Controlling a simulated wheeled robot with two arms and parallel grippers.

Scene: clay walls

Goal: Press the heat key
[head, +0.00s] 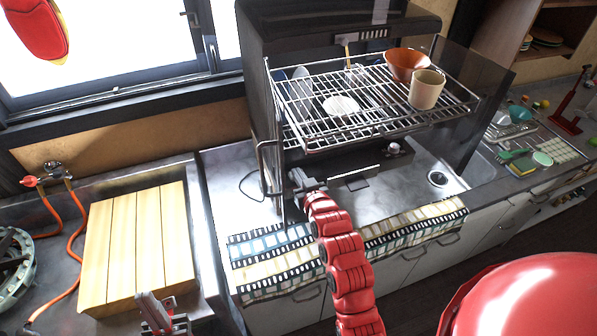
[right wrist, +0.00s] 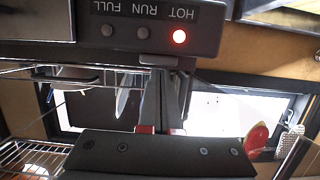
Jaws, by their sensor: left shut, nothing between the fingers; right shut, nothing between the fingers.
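The dishwashing machine (head: 262,75) is dark, with a raised wire rack in it. In the right wrist view its panel (right wrist: 150,28) appears upside down, lettered HOT, RUN and FULL. The lamp by HOT (right wrist: 180,36) glows red; the lamps by RUN and FULL are dark. I cannot make out a heat key. My right gripper (head: 299,179) is shut and empty at the machine's front left post. In the right wrist view its fingers (right wrist: 165,66) reach up to the panel's edge; contact is unclear. My left gripper (head: 162,318) is shut and empty at the bottom left.
The wire rack (head: 400,122) holds an orange bowl (head: 406,63), a tan cup (head: 426,89) and plates. A wooden board (head: 137,245) lies at left beside orange hoses. Striped towels (head: 270,262) hang on the counter front. A red thing (head: 33,30) hangs at top left.

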